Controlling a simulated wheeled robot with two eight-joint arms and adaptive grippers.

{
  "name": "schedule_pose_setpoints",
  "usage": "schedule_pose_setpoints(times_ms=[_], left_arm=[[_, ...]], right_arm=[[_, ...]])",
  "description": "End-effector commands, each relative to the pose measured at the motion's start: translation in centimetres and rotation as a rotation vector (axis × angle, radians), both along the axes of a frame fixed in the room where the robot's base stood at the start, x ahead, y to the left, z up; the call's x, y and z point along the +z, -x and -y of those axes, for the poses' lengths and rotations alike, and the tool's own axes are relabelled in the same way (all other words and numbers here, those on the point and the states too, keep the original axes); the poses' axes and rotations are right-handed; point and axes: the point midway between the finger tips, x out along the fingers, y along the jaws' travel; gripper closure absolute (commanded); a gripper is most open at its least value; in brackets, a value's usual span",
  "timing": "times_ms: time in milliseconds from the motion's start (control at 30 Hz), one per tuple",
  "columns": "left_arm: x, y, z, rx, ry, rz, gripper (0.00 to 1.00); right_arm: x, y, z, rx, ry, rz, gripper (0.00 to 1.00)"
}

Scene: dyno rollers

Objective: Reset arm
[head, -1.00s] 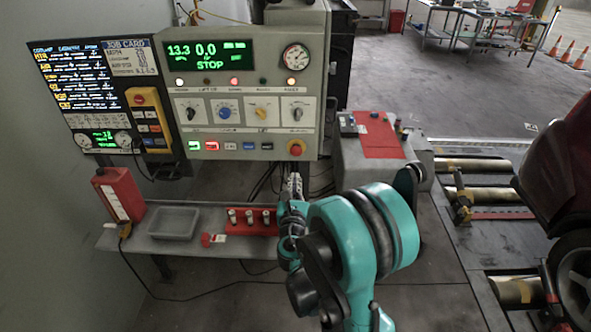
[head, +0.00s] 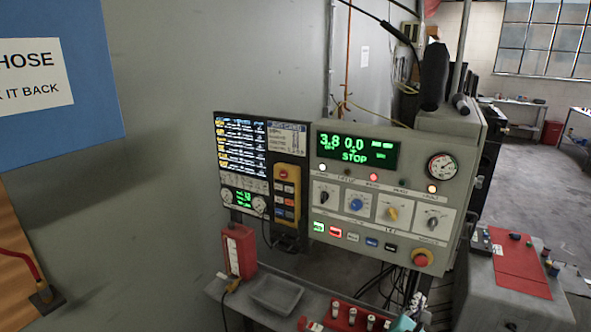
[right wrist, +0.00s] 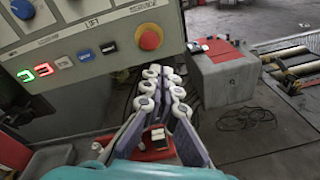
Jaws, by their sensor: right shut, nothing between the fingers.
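My right gripper (head: 417,299) shows at the bottom of the head view, below the control panel (head: 385,185), with a bit of teal arm under it. In the right wrist view the gripper (right wrist: 161,72) points away from the camera, its two jointed fingers shut and empty. The panel's lower part fills the upper left of that view, with the red emergency button (right wrist: 149,37) just above the fingertips. My left gripper is out of view.
A grey cabinet with a red top (head: 520,265) stands right of the panel. Cables hang behind it.

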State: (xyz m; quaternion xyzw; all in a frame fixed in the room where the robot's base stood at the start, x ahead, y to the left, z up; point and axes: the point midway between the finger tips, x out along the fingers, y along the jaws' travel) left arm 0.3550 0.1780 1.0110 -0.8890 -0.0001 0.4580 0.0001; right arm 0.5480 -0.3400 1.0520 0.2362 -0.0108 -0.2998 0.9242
Motion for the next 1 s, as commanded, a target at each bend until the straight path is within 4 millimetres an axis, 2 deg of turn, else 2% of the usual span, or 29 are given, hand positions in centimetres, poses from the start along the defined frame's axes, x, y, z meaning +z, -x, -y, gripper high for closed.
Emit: schedule_pose_setpoints(times_ms=[100,167,267,400,500,600,733,1000], left_arm=[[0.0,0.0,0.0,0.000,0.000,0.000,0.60],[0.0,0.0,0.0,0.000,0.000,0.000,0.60],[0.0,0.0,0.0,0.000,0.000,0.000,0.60],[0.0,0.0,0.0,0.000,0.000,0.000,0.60],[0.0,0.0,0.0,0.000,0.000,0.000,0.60],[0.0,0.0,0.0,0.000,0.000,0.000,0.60],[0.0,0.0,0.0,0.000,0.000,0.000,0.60],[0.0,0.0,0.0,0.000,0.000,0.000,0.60]], right_arm=[[0.0,2.7,-0.6,-0.102,-0.430,0.123,1.00],[-0.4,4.2,-1.4,-0.169,-0.653,0.182,1.00],[-1.3,6.9,-3.3,-0.302,-1.017,0.266,1.00],[-2.8,11.4,-7.3,-0.538,-1.490,0.354,1.00],[-3.5,14.4,-10.5,-0.723,-1.766,0.388,1.00],[-4.0,16.9,-13.2,-0.887,-1.962,0.404,1.00],[-4.2,18.8,-15.5,-1.027,-2.103,0.409,1.00],[-4.2,19.4,-16.3,-1.077,-2.146,0.411,1.00]])
